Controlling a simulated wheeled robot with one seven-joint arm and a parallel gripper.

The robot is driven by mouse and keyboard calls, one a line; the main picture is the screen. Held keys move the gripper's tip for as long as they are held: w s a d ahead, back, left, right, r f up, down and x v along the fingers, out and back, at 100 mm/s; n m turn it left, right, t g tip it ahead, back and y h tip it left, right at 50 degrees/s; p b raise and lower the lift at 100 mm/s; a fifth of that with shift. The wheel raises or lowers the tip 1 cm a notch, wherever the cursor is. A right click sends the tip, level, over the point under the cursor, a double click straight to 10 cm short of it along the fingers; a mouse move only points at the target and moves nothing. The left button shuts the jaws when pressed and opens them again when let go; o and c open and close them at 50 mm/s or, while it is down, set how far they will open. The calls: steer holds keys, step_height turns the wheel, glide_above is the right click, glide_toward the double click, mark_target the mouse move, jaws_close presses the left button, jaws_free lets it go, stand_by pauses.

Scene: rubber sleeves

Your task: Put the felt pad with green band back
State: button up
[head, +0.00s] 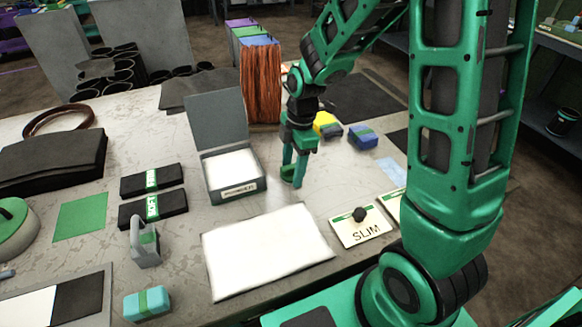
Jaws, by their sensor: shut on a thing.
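My gripper (293,182) points down, low over the table just right of the open grey box. It is shut on a small green thing (287,170), mostly hidden by the fingers; I cannot tell if it is the felt pad. Several blocks wear a green band: a teal block (147,303) at the front left, a blue block (362,137) and a yellow block (327,125) behind my gripper. Two black packs (132,186) (133,215) with green labelled bands lie at the left. The grey box (224,189) has its lid up and white contents.
A white sheet (265,250) lies in front of my gripper, and a "SLIM" card (361,227) with a dark knob to its right. A grey handled tool (145,244) stands left of the sheet. Orange-brown strands (261,85) hang behind the box.

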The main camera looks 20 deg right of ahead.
steer(key=o, duration=1.1)
step_height(320, 180, up, 12)
steer(key=d, duration=0.2)
steer(key=s+d+m, duration=0.7)
steer(key=s+m, duration=0.5)
steer(key=s+d+r+m+h, duration=0.1)
steer(key=s+d+m, duration=0.7)
steer(key=s+m, duration=0.4)
steer(key=shift+s+d+r, duration=0.15)
steer(key=shift+s+r, duration=0.05)
